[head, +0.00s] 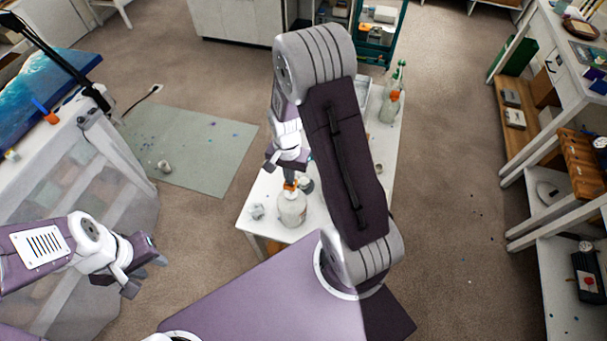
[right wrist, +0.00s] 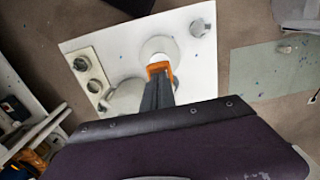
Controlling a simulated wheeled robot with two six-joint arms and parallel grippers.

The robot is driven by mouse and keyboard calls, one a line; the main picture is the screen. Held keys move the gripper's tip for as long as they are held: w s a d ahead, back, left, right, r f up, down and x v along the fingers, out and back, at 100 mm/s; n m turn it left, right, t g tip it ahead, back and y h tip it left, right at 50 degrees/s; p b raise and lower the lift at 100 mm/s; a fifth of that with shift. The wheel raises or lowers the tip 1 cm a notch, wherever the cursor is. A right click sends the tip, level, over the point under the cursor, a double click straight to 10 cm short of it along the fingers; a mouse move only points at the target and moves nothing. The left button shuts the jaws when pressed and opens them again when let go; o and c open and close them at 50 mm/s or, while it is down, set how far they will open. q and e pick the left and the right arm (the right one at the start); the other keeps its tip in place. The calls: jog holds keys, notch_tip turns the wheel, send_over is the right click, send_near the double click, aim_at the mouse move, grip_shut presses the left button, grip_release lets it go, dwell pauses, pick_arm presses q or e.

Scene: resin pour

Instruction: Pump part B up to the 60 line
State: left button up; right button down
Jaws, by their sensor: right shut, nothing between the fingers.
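A clear bottle (head: 292,210) with an orange pump head (head: 290,186) stands on the white table (head: 330,222) near its front end. Its label and the 60 line cannot be read. My right gripper (head: 289,174) is shut and empty, pointing down directly over the orange pump head. In the right wrist view the shut fingers (right wrist: 158,92) reach the orange head (right wrist: 159,68); whether they touch cannot be told. A small grey cup (head: 257,211) stands left of the bottle, and it also shows in the right wrist view (right wrist: 199,28). My left gripper (head: 147,275) is open and empty, away from the table.
More bottles with orange and green tops (head: 390,104) stand at the table's far end. A plate with round holes (right wrist: 89,74) lies on the table. A grey-green mat (head: 190,150) lies on the floor left. White shelving (head: 560,235) stands right, with clear floor between.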

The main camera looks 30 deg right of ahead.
jog(key=shift+f+b, duration=0.6)
jog(key=shift+b, duration=0.2)
dwell(0.4)
jog(key=shift+r, duration=0.1)
jog(key=shift+r+p, duration=0.7)
jog(key=shift+p, duration=0.05)
jog(key=shift+r, duration=0.1)
notch_tip(320, 180, up, 6)
jog(key=p, duration=0.5)
